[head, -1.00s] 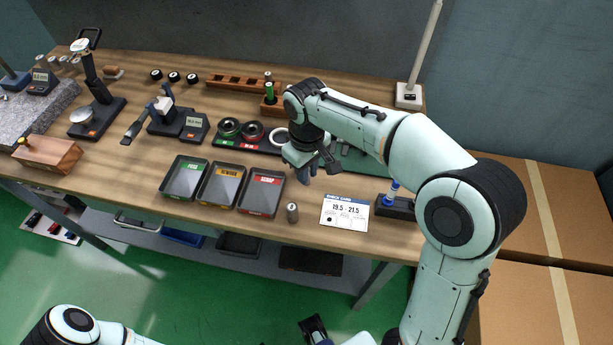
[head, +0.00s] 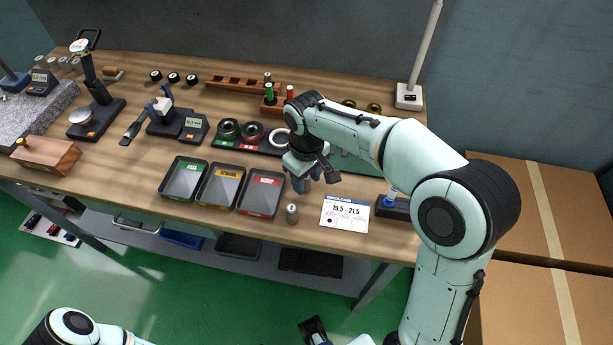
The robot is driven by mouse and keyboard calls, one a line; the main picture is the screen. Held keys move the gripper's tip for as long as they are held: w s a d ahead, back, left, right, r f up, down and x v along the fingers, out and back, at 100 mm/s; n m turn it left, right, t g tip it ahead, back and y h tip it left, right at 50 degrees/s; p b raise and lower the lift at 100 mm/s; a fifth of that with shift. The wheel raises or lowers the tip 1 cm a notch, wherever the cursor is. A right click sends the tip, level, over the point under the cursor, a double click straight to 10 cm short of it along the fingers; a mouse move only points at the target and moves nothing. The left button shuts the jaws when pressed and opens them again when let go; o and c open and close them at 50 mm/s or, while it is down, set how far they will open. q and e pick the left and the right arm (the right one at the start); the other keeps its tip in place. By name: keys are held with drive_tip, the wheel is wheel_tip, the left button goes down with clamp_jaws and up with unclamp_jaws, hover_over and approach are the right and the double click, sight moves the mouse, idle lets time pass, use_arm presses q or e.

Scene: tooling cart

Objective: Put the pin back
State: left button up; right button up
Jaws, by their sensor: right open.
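A green-handled pin (head: 269,92) and a red-handled pin (head: 290,91) stand upright at a small wooden block (head: 270,108) near the back of the bench. A small grey metal cylinder (head: 292,214) stands upright near the front edge, right of the trays. I cannot tell which of these is the task's pin. My right gripper (head: 305,186) points down over the bench, behind the cylinder and apart from it. It is open, and I see nothing held in it.
Green, yellow and red labelled trays (head: 219,187) lie left of the cylinder. A check card (head: 345,213) and a dark holder with a blue-and-white item (head: 391,199) lie to its right. Ring gauges (head: 252,132) sit behind the trays. A wooden rack (head: 230,82) is at the back.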

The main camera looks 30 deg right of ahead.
wheel_tip(320, 180, up, 12)
drive_tip(key=p, duration=0.2)
drive_tip(key=shift+r, duration=0.15)
idle(0.5)
